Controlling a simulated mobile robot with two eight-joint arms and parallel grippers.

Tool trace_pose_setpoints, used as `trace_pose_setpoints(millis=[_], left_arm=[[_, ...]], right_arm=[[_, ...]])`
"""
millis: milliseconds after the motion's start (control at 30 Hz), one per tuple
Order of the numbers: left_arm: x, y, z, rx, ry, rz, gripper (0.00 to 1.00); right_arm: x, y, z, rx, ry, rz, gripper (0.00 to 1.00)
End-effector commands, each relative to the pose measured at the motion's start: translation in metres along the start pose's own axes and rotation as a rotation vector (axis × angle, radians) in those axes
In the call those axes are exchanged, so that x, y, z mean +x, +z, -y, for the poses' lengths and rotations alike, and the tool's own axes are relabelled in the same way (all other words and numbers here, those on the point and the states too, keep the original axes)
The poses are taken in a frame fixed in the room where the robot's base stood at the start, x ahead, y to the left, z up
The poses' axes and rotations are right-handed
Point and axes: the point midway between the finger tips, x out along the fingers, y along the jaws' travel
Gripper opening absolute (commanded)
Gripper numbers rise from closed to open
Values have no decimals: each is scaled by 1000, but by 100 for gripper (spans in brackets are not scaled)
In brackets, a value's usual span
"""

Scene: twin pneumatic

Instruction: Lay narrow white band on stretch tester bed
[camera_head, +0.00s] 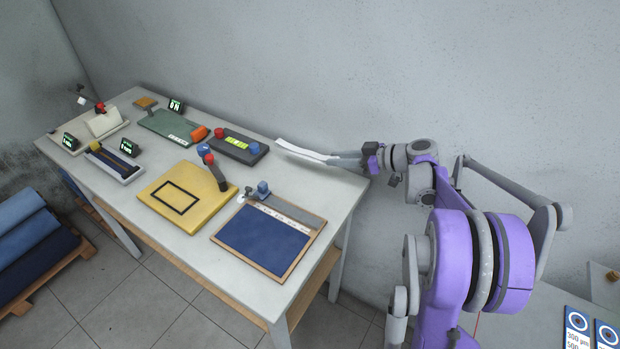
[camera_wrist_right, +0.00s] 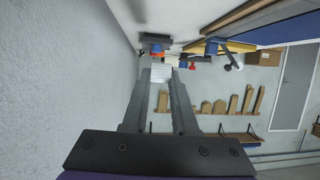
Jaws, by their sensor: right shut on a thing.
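My right gripper (camera_head: 338,159) reaches in from the right over the back right corner of the table. It is shut on a white band (camera_head: 300,150), a thin pale strip that extends left from the fingertips. In the right wrist view, the band (camera_wrist_right: 161,73) shows as a white patch between the fingertips (camera_wrist_right: 167,76). I cannot tell whether it touches the table. A green bed (camera_head: 174,126) with an orange knob and a lit display stands at the back. Which device is the stretch tester is not certain. My left gripper is not in view.
A dark grey box (camera_head: 240,147) with red and blue knobs stands left of the band. Nearer are a yellow plate (camera_head: 160,211) and a blue board (camera_head: 262,240) with a wooden edge. Other small devices (camera_head: 114,162) fill the left. The right rear tabletop (camera_head: 310,180) is clear.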

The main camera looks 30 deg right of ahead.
Motion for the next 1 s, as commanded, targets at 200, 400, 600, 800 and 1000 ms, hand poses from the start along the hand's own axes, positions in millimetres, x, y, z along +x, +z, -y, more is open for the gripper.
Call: trace_pose_setpoints(millis=[200,400,600,800,1000], left_arm=[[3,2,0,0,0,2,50],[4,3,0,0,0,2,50],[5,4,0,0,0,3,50],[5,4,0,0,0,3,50],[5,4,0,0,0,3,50]], right_arm=[[14,32,0,0,-1,0,0],[22,51,0,0,0,0,0],[33,80,0,0,0,0,0],[36,88,0,0,0,0,0],[36,88,0,0,0,1,41]])
